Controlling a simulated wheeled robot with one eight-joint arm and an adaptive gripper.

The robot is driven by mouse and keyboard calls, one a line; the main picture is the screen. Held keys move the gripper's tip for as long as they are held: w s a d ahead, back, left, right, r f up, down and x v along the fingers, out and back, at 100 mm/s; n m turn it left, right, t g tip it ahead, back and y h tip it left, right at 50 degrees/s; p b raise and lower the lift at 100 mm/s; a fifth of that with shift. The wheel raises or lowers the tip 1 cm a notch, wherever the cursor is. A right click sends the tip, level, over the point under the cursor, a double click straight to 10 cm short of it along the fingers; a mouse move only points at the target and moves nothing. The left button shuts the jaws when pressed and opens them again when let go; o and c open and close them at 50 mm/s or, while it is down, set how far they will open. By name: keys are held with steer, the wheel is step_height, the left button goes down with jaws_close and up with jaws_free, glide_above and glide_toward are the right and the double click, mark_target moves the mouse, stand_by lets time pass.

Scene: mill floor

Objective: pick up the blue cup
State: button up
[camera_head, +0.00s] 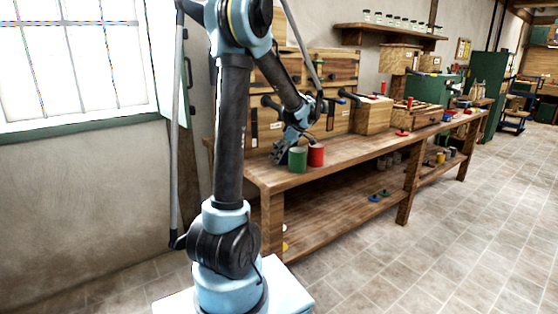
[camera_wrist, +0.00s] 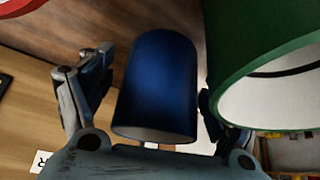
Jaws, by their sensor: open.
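The blue cup (camera_wrist: 160,85) fills the middle of the wrist view, between the two fingers of my gripper (camera_head: 281,152). The fingers are open, one on each side of the cup; a gap shows at the left finger, and whether the right one touches cannot be told. In the head view I cannot make out the blue cup; my gripper is low at the near left end of the workbench (camera_head: 345,150), beside the other cups.
A green cup (camera_head: 297,159) stands close by; it looms at the right of the wrist view (camera_wrist: 262,65). A red cup (camera_head: 316,155) stands just right of it. A wooden box (camera_head: 372,115) sits farther along the bench. The tiled floor in front is clear.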

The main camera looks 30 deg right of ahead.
steer(key=shift+w+a+f, duration=0.1)
steer(key=shift+w+f, duration=0.1)
steer(key=shift+f, duration=0.1)
steer(key=c, duration=1.3)
steer(key=shift+o, duration=0.2)
